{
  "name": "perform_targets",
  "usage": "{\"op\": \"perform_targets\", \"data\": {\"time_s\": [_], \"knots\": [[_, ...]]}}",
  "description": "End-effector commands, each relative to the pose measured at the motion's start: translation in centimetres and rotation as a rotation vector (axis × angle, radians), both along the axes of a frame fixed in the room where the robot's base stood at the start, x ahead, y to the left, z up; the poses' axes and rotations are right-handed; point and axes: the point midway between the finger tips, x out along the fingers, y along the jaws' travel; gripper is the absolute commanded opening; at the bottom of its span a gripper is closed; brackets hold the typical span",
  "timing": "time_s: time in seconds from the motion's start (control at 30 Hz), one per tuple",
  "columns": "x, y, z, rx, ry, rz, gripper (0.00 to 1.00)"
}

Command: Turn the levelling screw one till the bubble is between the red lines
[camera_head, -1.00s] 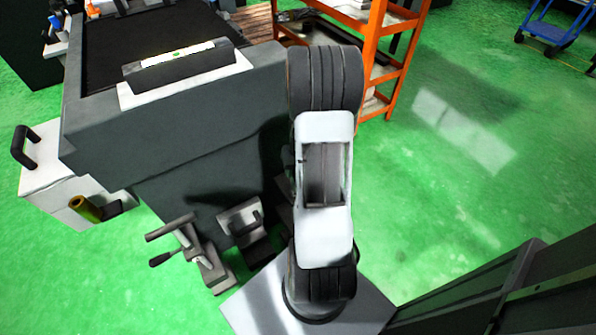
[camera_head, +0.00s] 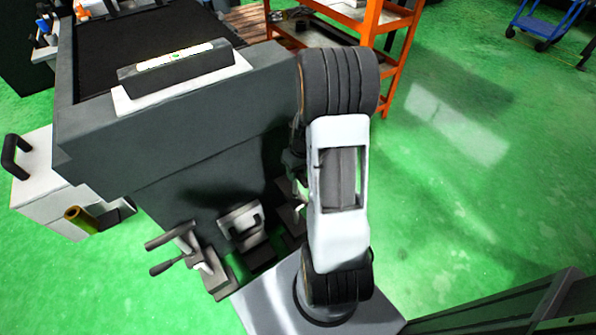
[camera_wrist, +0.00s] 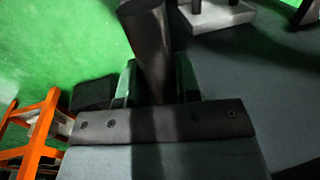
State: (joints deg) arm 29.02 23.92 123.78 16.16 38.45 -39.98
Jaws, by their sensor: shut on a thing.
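The spirit level (camera_head: 178,68) lies on a white plate on top of the grey machine (camera_head: 190,135). A green bubble (camera_head: 174,57) shows near the middle of its pale vial. The red lines are too small to make out. In the wrist view, my gripper (camera_wrist: 155,85) has its two dark green fingers on either side of a dark round bar (camera_wrist: 148,40) and is shut on it. In the head view, my arm hides most of my gripper and what it holds. I cannot tell which levelling screw the bar belongs to.
Lever-like fittings (camera_head: 185,250) and a block with a pale handle (camera_head: 243,222) stand at the machine's foot. An orange shelf rack (camera_head: 368,40) stands behind my arm. A white box (camera_head: 40,180) is at left.

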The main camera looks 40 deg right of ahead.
Motion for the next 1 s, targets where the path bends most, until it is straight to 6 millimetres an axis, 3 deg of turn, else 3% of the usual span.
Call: {"op": "perform_targets", "data": {"time_s": [0.03, 0.07, 0.3, 0.67, 1.0], "knots": [[0.0, 0.2, 0.1, 0.006, 0.001, -0.001, 0.00], [0.0, 0.2, 0.1, 0.006, 0.001, -0.001, 0.32], [0.0, 0.0, 0.0, 0.004, 0.001, -0.006, 0.54], [0.0, -0.3, 1.1, 0.001, -0.002, -0.006, 0.54], [0.0, -1.5, 7.7, 0.001, -0.003, -0.006, 0.54]]}}
